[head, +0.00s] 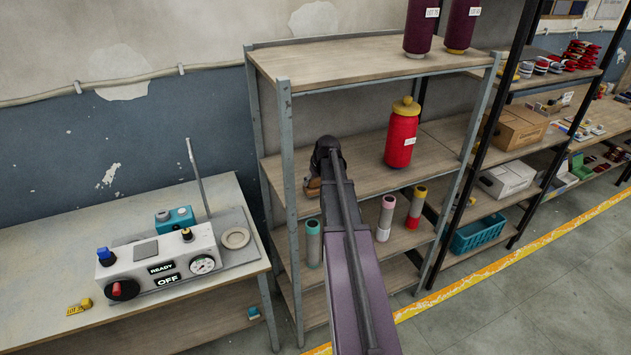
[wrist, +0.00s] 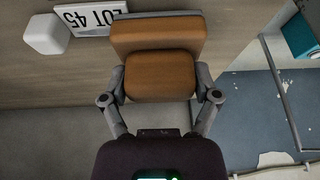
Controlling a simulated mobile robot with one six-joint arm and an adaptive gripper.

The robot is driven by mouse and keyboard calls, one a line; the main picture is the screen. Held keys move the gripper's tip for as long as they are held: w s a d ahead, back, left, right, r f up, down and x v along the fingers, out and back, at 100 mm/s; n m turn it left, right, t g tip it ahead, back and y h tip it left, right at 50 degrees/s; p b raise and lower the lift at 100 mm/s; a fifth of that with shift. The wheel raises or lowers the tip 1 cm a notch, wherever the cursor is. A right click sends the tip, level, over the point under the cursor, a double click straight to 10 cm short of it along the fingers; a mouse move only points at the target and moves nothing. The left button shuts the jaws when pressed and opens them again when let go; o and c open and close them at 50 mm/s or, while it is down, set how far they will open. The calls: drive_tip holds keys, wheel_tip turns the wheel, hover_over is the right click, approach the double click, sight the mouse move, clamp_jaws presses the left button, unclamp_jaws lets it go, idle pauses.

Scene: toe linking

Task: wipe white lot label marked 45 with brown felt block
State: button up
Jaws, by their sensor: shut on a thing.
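The brown felt block (wrist: 155,37) is between the fingers of my gripper (wrist: 160,88) in the wrist view, and the gripper is shut on it. In the head view my gripper (head: 318,178) is over the middle shelf, with a bit of the block (head: 313,188) showing below it. The white lot label marked 45 (wrist: 88,17) appears upside down at the top left of the wrist view. The block's left edge is right beside the label and overlaps it in the picture; I cannot tell whether they touch. I cannot make out the label in the head view.
A white rounded block (wrist: 46,34) sits beside the label. A red bottle with a yellow lid (head: 402,135) stands right of my arm on the middle shelf (head: 365,172). Several spools or cylinders stand lower. A bench with a control box (head: 160,262) is at left.

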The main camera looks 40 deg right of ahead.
drive_tip(key=shift+d, duration=0.1)
drive_tip(key=shift+s+d+f, duration=0.1)
drive_tip(key=shift+s+d, duration=0.15)
drive_tip(key=shift+d, duration=0.7)
drive_tip(key=shift+s+d+f, duration=0.1)
drive_tip(key=shift+s+d, duration=0.1)
drive_tip(key=shift+d, duration=0.75)
drive_tip(key=shift+a, duration=0.2)
drive_tip(key=shift+w+a+r, duration=0.1)
drive_tip(key=shift+w+a, duration=0.15)
drive_tip(key=shift+a, duration=0.65)
drive_tip(key=shift+w+a+r, duration=0.1)
drive_tip(key=shift+w+a, duration=0.1)
drive_tip(key=shift+a, duration=0.7)
wheel_tip(320, 180, up, 6)
drive_tip(key=p, duration=0.6)
drive_tip(key=shift+d, duration=0.15)
drive_tip(key=shift+r+p, duration=1.45)
